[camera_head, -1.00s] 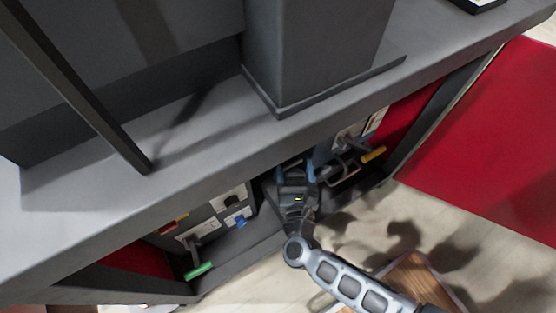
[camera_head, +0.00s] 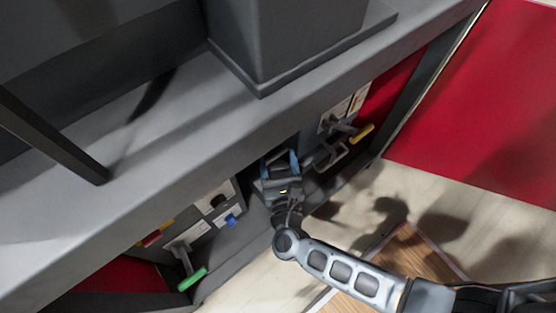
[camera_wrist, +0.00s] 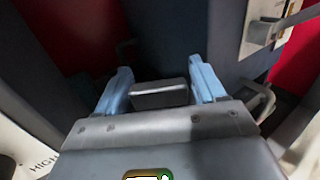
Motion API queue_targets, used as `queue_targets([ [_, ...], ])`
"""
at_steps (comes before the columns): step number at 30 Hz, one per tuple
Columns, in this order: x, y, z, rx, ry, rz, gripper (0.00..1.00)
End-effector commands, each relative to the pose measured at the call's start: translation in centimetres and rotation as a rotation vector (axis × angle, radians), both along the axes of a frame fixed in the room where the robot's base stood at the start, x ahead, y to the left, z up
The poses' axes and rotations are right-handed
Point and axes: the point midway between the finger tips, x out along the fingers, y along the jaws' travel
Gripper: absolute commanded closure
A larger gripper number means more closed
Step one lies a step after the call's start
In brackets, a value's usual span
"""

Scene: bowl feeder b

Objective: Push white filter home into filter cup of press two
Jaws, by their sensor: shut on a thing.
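My gripper (camera_head: 280,162) reaches under the grey counter, between two dark machine units. Its two blue fingers also show in the wrist view (camera_wrist: 161,82), one on each side of a grey block-like thing (camera_wrist: 160,94), on which it is shut. The block lies in shadow. I cannot tell whether it is the white filter; no clearly white filter shows. No filter cup can be made out, as the gripper and shadow hide the space ahead. One unit with a yellow-handled lever (camera_head: 362,133) is at the right, another with a green-handled lever (camera_head: 192,278) at the left. I cannot tell which is press two.
The counter's edge (camera_head: 230,150) overhangs the gripper closely. The left unit carries a blue knob (camera_head: 232,220). A metal loop (camera_head: 330,155) juts out near the gripper's right. A red panel (camera_head: 480,120) stands at the right.

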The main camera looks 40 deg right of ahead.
Motion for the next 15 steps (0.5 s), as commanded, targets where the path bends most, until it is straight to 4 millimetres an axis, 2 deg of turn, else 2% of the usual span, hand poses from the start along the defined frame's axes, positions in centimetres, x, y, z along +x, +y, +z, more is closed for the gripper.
queue_targets([
  [3,0.0,0.0,-1.5,0.000,0.000,0.000,0.62],
  [15,0.0,0.0,-4.5,0.001,0.000,0.001,0.62],
])
